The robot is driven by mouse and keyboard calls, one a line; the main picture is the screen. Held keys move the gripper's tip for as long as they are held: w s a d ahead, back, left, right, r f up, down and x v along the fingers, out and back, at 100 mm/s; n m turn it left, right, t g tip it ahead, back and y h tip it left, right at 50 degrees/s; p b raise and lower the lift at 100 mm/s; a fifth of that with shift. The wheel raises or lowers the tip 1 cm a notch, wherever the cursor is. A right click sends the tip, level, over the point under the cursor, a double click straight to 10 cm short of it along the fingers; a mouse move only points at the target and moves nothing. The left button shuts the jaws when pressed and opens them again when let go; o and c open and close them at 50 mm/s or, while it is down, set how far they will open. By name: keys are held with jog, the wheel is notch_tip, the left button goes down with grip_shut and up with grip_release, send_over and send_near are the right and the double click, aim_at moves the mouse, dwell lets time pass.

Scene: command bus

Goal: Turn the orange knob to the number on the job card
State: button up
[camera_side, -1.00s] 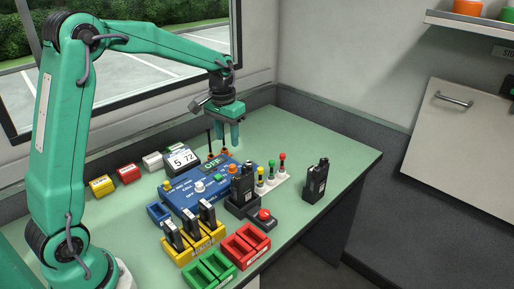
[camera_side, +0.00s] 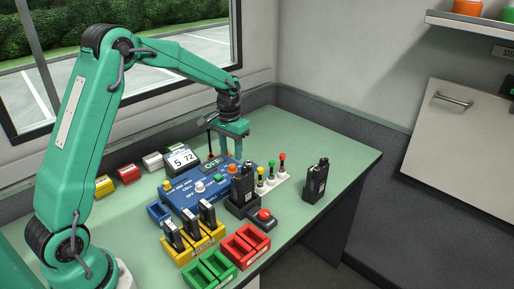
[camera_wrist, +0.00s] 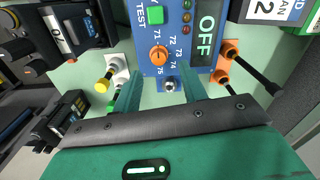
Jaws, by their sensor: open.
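The orange knob (camera_wrist: 159,53) is on the blue panel (camera_wrist: 187,52), ringed by numbers from 71 to 75 in the wrist view. I cannot tell surely which number it points at. In the side view the knob (camera_side: 232,168) shows near the panel's back right. My gripper (camera_wrist: 159,78) is open and empty above the panel edge. Its fingertips lie just short of the knob, on either side of a silver toggle (camera_wrist: 170,86). In the side view my gripper (camera_side: 235,153) is over the panel's back right end. The job card (camera_side: 182,159) reads 5 and 72.
An OFF display (camera_side: 211,164) and a green TEST button (camera_wrist: 155,14) share the panel. Coloured connectors on a white strip (camera_side: 270,181), a black radio in a charger (camera_side: 242,186) and a red button (camera_side: 264,214) stand close by. Another radio (camera_side: 316,180) stands right, with clear table beyond.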

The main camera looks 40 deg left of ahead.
aim_at(232, 165)
jog(key=shift+f, duration=2.35)
grip_shut()
